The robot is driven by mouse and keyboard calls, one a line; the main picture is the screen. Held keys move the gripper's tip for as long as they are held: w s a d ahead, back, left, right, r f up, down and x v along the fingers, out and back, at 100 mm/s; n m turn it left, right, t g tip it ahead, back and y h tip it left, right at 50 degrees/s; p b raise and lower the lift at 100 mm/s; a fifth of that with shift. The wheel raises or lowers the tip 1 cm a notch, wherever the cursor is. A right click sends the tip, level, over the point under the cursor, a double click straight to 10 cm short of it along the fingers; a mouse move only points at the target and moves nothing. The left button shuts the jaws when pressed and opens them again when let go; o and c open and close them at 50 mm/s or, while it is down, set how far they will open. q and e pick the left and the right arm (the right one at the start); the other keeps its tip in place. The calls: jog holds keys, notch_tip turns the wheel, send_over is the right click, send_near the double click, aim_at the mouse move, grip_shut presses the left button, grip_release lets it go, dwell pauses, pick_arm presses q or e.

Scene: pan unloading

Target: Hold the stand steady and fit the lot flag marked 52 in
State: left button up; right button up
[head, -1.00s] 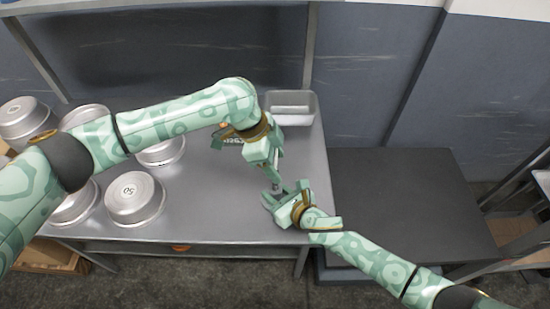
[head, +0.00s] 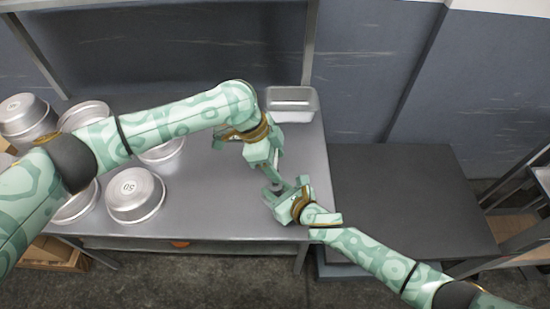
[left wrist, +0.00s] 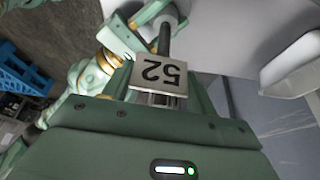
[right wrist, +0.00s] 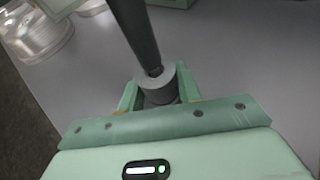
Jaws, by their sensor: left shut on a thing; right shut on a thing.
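The lot flag (left wrist: 158,77) is a pale plate with a black 52, upside down in the left wrist view, on a dark rod (left wrist: 165,38). My left gripper (head: 273,176) is shut on the flag, above the stand. The stand (right wrist: 160,88) is a small grey cylinder with a hole in its top, upright on the table. My right gripper (head: 279,190) is shut around it. In the right wrist view the rod (right wrist: 138,35) slants down, its end at the stand's hole; I cannot tell how far it is in.
The grey metal table (head: 215,205) carries several upturned round pans at the left, one (head: 135,194) marked 50. An empty metal loaf pan (head: 291,104) stands at the back right. A lower dark surface (head: 410,200) lies to the right. Table around the stand is clear.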

pick_arm(q)
jog(key=shift+f, duration=0.45)
jog(key=o, duration=1.1)
pick_arm(e)
jog(key=o, duration=1.1)
pick_arm(q)
jog(key=v, duration=1.2)
pick_arm(e)
jog(key=shift+o, duration=0.2)
jog(key=v, duration=1.2)
jog(key=shift+f, duration=0.1)
pick_arm(q)
jog(key=shift+d, duration=0.1)
pick_arm(e)
jog(key=shift+s+d, duration=0.1)
